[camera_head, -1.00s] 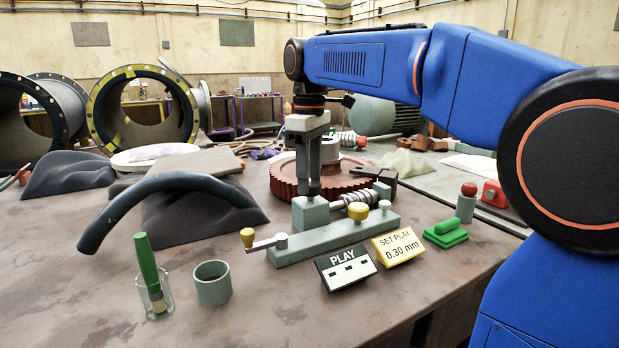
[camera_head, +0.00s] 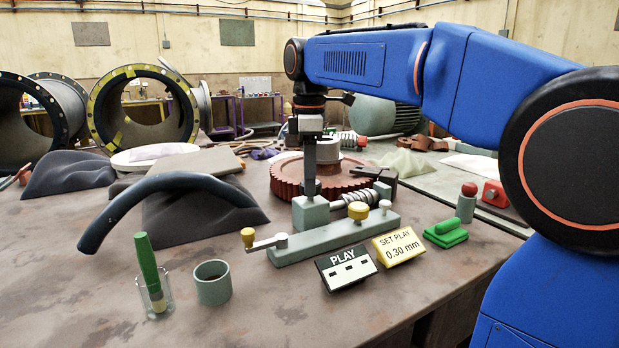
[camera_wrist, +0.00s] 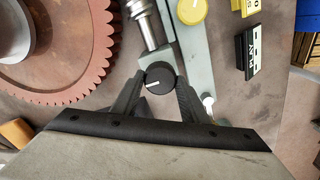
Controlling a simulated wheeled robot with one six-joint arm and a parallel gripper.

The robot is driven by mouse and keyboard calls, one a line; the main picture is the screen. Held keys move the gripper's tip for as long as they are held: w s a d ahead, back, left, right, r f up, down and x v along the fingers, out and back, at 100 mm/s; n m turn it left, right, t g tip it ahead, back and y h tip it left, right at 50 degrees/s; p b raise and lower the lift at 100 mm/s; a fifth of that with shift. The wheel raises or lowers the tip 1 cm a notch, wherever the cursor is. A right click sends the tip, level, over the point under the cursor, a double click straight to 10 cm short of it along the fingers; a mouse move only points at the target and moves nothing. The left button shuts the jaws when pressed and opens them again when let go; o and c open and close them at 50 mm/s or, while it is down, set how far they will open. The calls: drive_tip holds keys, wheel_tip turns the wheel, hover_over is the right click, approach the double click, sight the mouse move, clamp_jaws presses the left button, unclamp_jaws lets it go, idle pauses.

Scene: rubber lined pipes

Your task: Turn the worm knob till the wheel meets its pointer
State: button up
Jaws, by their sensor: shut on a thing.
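The worm knob (camera_wrist: 160,71) is a round black knob with a white line, which lies nearly level in the wrist view. My gripper (camera_wrist: 159,84) is shut on it, one dark finger on each side. In the head view my gripper (camera_head: 310,192) points straight down onto a grey-green block (camera_head: 311,213), and the fingers hide the knob. The red toothed wheel (camera_head: 285,178) lies flat behind it and also shows in the wrist view (camera_wrist: 70,75). The silver worm (camera_head: 351,199) runs beside the wheel. A dark forked piece (camera_head: 378,171) sits at the wheel's right; I cannot tell whether it is the pointer.
A yellow-knobbed lever (camera_head: 250,238) sticks out at the base's left end. A PLAY display (camera_head: 346,268) and a yellow SET PLAY 0.30 mm sign (camera_head: 398,247) stand in front.

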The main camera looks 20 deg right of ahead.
drive_tip(key=o, duration=1.1)
drive_tip(key=shift+c, duration=0.2)
wheel_tip(320, 180, up, 17)
drive_tip(key=shift+r, duration=0.15)
